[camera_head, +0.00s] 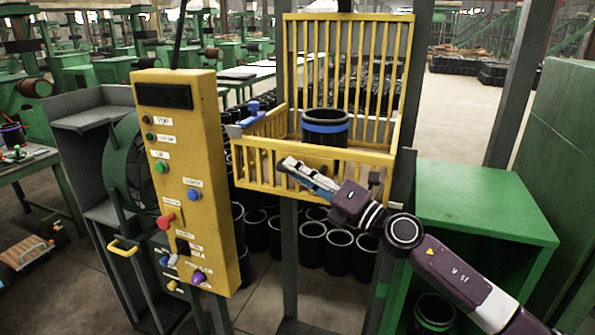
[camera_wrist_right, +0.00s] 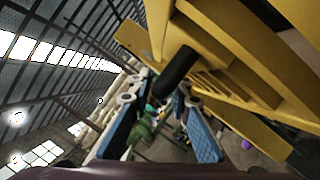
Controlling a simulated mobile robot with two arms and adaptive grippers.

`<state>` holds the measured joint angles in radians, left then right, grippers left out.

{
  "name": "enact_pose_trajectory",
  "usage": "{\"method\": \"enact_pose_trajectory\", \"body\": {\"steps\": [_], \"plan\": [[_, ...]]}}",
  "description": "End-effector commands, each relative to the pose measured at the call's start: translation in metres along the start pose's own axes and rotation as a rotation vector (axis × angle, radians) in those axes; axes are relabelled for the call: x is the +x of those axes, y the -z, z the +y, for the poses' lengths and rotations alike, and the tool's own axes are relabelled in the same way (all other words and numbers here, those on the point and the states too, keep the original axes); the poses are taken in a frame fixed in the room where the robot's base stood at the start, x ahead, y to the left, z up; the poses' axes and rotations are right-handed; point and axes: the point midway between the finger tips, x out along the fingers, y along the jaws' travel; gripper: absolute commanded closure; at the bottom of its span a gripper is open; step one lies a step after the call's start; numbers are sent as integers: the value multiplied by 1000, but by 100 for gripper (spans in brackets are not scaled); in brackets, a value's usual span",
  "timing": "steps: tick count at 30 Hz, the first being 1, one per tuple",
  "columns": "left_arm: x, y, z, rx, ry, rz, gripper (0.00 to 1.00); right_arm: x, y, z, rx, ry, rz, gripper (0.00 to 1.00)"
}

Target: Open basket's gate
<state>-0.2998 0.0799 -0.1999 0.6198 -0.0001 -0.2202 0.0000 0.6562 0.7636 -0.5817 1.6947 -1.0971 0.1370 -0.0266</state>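The yellow barred basket (camera_head: 344,158) stands at the middle of the head view, with a tall barred back and a low barred front. A black sleeve with a blue band (camera_head: 325,128) sits upright inside. My right gripper (camera_head: 288,168) is in front of the low front panel, covering part of its bars. In the right wrist view, its blue-padded fingers (camera_wrist_right: 160,108) are apart, with a black cylindrical handle (camera_wrist_right: 177,72) by the yellow frame (camera_wrist_right: 235,60) reaching toward the gap between them. I cannot tell whether they touch it. My left gripper is not in view.
A yellow control panel (camera_head: 182,245) with buttons stands left of the basket. A blue-handled part (camera_head: 252,108) sits at the basket's left side. A green cabinet (camera_head: 485,195) is at the right. Several black sleeves (camera_head: 312,245) stand below the basket.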

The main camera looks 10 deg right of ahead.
Motion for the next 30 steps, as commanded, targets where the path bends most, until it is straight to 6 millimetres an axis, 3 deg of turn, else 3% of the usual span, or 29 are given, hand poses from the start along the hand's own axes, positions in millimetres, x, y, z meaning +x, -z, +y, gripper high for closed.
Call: {"method": "enact_pose_trajectory", "body": {"steps": [4, 19, 26, 30], "plan": [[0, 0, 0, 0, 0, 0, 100, 0, 0, 0, 0, 0, 0, 100], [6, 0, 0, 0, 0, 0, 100, -1, 2, -2, -11, -4, 0, 100], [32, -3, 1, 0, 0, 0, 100, -6, 14, -5, -82, -35, 0, 100], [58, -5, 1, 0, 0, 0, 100, -10, 25, -7, -160, -67, 0, 100]]}}
